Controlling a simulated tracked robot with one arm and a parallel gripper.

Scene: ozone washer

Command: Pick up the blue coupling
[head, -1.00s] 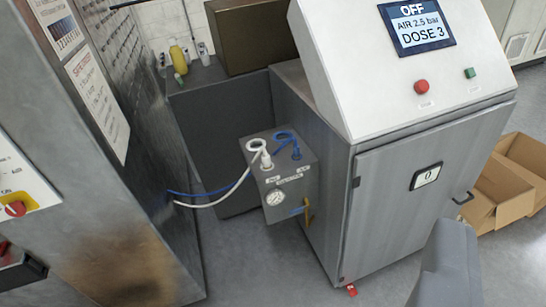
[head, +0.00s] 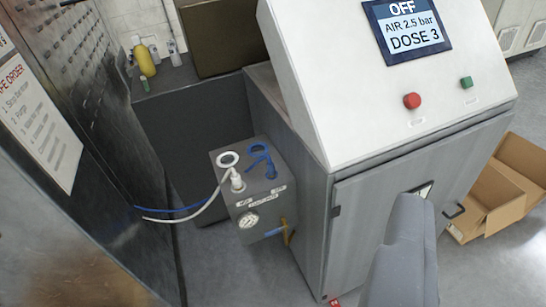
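The blue coupling (head: 270,172) stands on top of a small grey box (head: 262,207), with a blue loop-shaped handle above it. A white coupling (head: 236,180) with a white loop stands just left of it on the same box. A grey rounded part, which looks like my gripper (head: 408,240), rises from the bottom edge right of centre. It is apart from the coupling, to its right in the picture, and covers part of the cabinet door. Its fingertips cannot be made out, so I cannot tell whether it is open or shut.
The grey cabinet (head: 350,215) with a sloped white panel stands right of the box. Its screen (head: 408,30) reads OFF, AIR 2.5 bar, DOSE 3. A dark metal cabinet (head: 75,110) is at left. White and blue hoses (head: 180,212) run between. Cardboard boxes (head: 500,190) lie at right.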

